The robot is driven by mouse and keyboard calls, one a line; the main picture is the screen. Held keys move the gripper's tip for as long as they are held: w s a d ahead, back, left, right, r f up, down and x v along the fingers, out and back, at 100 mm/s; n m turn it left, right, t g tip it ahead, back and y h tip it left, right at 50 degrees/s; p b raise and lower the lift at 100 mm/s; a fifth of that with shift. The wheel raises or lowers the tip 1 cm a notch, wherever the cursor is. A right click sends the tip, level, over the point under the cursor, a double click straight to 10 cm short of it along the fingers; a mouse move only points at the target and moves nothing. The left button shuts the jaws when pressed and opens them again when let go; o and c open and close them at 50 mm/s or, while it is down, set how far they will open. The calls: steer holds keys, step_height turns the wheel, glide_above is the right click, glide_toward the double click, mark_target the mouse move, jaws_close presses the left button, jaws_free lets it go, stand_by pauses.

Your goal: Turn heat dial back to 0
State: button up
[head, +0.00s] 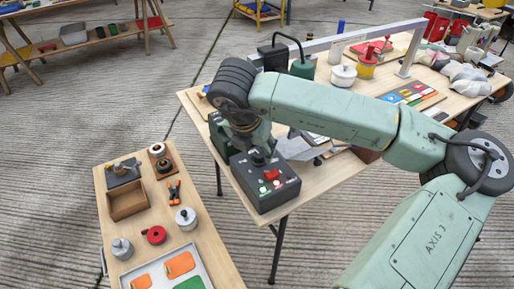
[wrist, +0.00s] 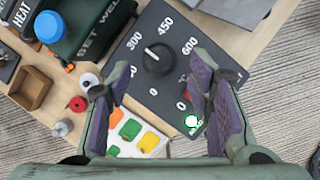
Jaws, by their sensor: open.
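A dark control box (head: 262,194) stands at the near-left corner of the wooden table. It carries a black round dial (wrist: 157,60), with printed numbers including 300, 450, 600 and 0 around it. The dial's white pointer line runs diagonally; its upper-left end lies toward 300, though I cannot tell which end is the indicator. My gripper (wrist: 159,70) is open, with its padded fingers to the left and right of the dial in the wrist view. I see no contact. In the head view the dial (head: 257,157) shows just under my wrist, and the fingertips are hard to make out.
A dark green machine (wrist: 88,28) stands close beside the box. A lower side table (head: 216,262) holds a tray, a wooden box and small parts.

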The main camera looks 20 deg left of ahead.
mark_target(259, 157)
steer(key=shift+x, duration=1.4)
steer(key=shift+c, duration=0.3)
jaws_close()
